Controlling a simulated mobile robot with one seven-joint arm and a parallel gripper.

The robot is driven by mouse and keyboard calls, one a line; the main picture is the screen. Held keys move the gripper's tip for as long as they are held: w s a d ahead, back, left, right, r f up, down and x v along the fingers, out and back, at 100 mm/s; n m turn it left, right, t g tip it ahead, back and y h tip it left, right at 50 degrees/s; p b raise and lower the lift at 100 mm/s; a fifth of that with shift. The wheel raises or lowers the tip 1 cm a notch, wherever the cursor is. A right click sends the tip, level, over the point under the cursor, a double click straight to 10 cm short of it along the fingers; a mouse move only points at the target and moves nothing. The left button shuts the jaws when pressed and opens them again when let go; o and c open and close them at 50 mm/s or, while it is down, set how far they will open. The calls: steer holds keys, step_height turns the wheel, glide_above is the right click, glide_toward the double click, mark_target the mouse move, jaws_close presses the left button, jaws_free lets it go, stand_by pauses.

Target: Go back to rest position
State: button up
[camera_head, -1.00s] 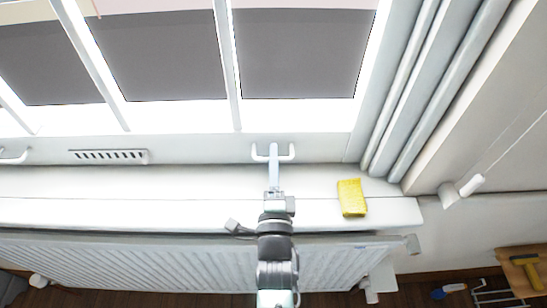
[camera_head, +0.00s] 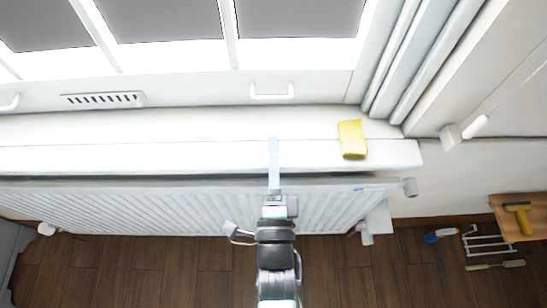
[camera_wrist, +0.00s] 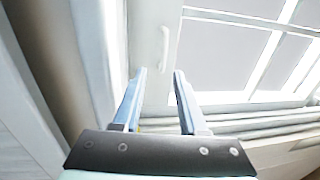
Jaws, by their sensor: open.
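My gripper (camera_head: 274,145) is in front of the white windowsill, above the radiator, in the head view. In the wrist view my gripper (camera_wrist: 159,75) shows two blue-grey fingers standing apart with nothing held between them. A white window handle (camera_head: 271,91) is on the frame beyond the fingertips, clear of them. It also shows in the wrist view (camera_wrist: 165,45). A yellow sponge-like block (camera_head: 352,139) lies on the sill to the right of my gripper.
A white radiator (camera_head: 150,207) runs under the sill (camera_head: 100,158). Curtain-like white folds (camera_head: 408,60) hang at the right. A wooden stool or table (camera_head: 520,215) with a yellow-headed tool, a wire rack (camera_head: 488,243) and a blue item (camera_head: 440,235) are at lower right.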

steer(key=shift+s+f, duration=0.1)
steer(key=shift+s, duration=0.5)
steer(key=w+a+r+n+t+p, duration=0.15)
steer(key=w+r+n, duration=0.25)
steer(key=r, duration=1.3)
steer(key=w+r+n+t+p, duration=0.25)
steer(key=w+r+n, duration=0.25)
steer(key=r, duration=1.1)
steer(key=s+r+n+t+p, duration=0.1)
steer(key=s+r+n, duration=0.3)
steer(key=r, duration=0.9)
steer(key=s+r+n+t+p, duration=0.1)
steer(key=s+r+n, duration=0.4)
steer(key=r, duration=0.9)
steer(key=shift+s+d+r+t, duration=0.15)
steer(key=shift+s+d+t, duration=0.25)
steer(key=shift+s+t, duration=0.45)
